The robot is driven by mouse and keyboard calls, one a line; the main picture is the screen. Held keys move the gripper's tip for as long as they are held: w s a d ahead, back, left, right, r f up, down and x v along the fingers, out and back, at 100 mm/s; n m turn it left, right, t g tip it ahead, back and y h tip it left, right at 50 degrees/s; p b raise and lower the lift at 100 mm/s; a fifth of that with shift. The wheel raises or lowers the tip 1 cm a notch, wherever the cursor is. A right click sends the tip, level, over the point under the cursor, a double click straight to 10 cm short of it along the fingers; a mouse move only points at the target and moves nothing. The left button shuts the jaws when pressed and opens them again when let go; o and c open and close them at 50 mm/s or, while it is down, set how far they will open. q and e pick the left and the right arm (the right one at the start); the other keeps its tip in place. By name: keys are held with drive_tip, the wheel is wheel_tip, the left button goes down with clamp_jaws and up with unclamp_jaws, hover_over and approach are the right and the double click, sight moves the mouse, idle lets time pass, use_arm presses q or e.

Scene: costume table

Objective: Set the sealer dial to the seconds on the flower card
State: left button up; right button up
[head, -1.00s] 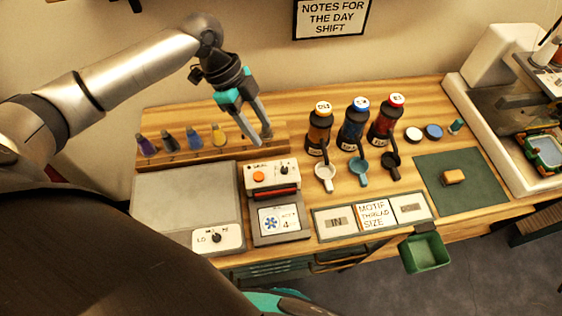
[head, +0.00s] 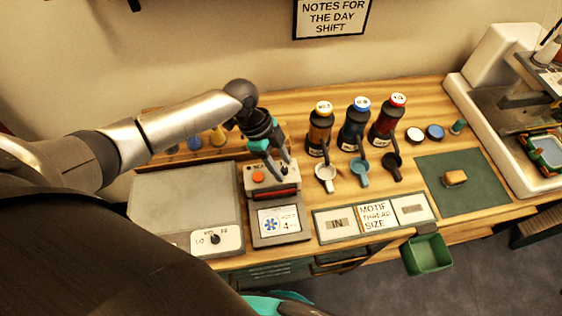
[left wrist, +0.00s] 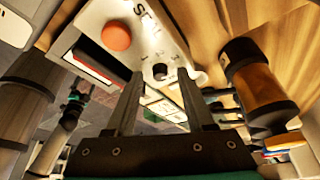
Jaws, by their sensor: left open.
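The sealer (head: 251,192) is a pale box with a red bar, an orange button (head: 257,179) and a small black dial at its right. In the head view my left gripper (head: 280,173) points down over the dial and mostly hides it. In the left wrist view the dial (left wrist: 160,71) shows just beyond and between the open, empty fingertips (left wrist: 160,88); contact cannot be told. The flower card (head: 280,220), with a blue flower and a figure like 4, lies on the sealer's front plate. My right gripper is not in view.
A grey plate (head: 180,195) with its own LO dial (head: 215,239) stands left of the sealer. Several bottles, such as the orange one (head: 320,130), stand to the right with scoops before them. A card tray (head: 325,235) and a green mat (head: 480,195) lie further right.

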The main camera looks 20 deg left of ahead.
use_arm(q)
clamp_jaws()
idle(0.3)
drive_tip(key=shift+w+m+b, duration=0.15)
drive_tip(key=shift+m+b, duration=0.3)
drive_tip(key=shift+m, duration=0.15)
drive_tip(key=shift+m+g+b, duration=0.45)
drive_tip(key=shift+m+g, duration=0.15)
drive_tip(key=shift+m, duration=0.4)
unclamp_jaws()
